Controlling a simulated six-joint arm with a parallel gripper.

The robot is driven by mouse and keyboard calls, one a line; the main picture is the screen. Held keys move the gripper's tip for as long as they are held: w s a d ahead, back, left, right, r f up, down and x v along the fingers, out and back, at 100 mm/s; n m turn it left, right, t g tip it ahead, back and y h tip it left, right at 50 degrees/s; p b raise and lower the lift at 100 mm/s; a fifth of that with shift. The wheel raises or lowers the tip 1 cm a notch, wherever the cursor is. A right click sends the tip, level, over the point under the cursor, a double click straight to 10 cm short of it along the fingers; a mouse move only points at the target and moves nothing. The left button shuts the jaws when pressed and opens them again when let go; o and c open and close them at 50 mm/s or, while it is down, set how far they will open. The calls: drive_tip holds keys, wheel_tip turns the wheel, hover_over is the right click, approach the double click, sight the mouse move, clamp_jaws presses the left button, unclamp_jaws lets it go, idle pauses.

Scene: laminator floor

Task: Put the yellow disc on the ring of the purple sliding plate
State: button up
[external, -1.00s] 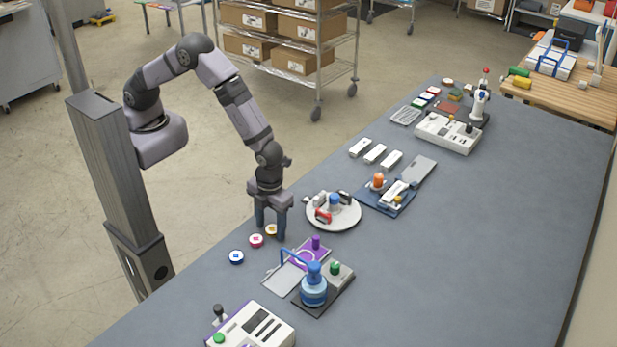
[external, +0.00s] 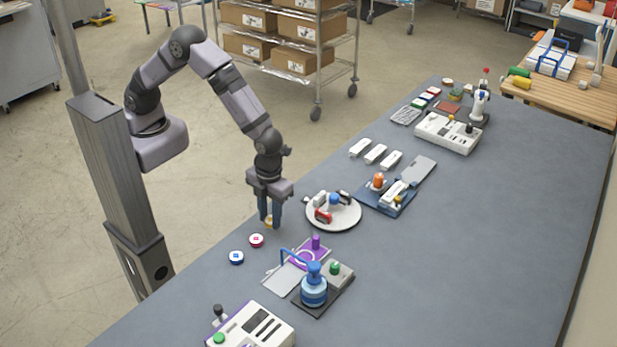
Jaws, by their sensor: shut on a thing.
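My gripper (external: 269,222) points down near the table's left edge, with its fingers shut on the yellow disc (external: 268,219). The disc shows only partly between the fingers, and I cannot tell whether it is clear of the table. The purple sliding plate (external: 318,254) lies to the right of and nearer the camera than my gripper. Its ring (external: 304,257) is pale, lies on the purple surface and looks empty. A purple knob (external: 315,242) stands at the plate's far end. The plate joins a grey rail beside a blue press.
A pink-red disc (external: 256,240) and a blue disc (external: 236,257) lie close to my gripper. A round white tray (external: 347,222) stands right of it. The blue press (external: 313,288) with its handle rises beside the plate. The table's right side is clear.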

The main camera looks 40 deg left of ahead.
sight(270, 221)
drive_tip(key=shift+r+b, duration=0.8)
drive_tip(key=shift+r, duration=2.4)
